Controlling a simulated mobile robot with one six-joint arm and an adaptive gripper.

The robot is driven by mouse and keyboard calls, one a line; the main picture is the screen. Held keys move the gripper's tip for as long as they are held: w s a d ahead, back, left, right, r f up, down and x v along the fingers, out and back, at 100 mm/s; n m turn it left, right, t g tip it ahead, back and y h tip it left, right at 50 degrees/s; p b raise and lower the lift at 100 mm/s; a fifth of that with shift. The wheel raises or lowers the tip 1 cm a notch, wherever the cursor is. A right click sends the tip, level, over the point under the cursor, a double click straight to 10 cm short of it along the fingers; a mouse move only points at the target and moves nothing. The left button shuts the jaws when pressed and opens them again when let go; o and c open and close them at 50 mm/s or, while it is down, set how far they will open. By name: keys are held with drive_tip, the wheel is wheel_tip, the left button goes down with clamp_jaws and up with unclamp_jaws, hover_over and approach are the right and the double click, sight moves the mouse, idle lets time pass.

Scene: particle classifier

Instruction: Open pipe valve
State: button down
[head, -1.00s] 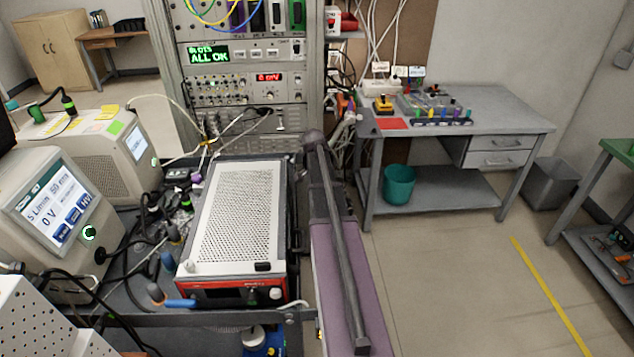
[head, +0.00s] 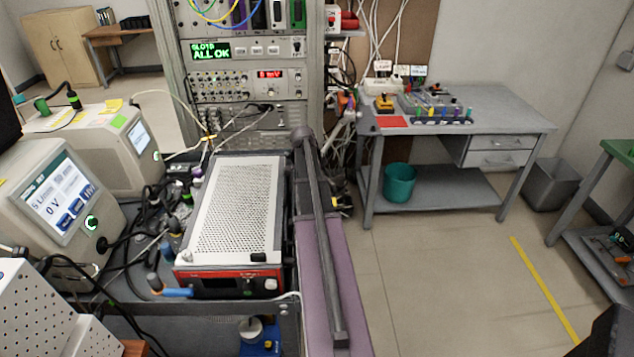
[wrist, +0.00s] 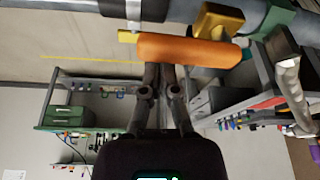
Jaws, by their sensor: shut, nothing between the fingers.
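In the wrist view, a valve with a long orange handle (wrist: 190,51) and a yellow body (wrist: 217,20) shows at the top. It sits at a grey-blue pipe (wrist: 185,6) that crosses the top edge. The handle lies nearly along the pipe's direction in this picture. My gripper (wrist: 160,70) is shut and empty, its two dark fingers close together. The fingertips reach up to the lower edge of the orange handle; the handle overlaps them, and I cannot tell if they touch. The valve is not seen in the head view.
In the head view, a grey workbench (head: 480,100) stands at the back right, with a teal bin (head: 399,183) below. A perforated instrument (head: 235,205) sits on the left bench. The floor (head: 450,270) between is clear. A green-topped bench (wrist: 66,119) shows in the wrist view.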

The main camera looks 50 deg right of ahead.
idle(0.6)
drive_tip(key=shift+s+d, duration=0.1)
wheel_tip(320, 180, up, 9)
drive_tip(key=p, duration=0.9)
drive_tip(key=shift+s+d+r, duration=0.15)
drive_tip(key=shift+s+r, duration=0.05)
idle(0.8)
drive_tip(key=shift+r+p, duration=0.1)
drive_tip(key=shift+p, duration=0.25)
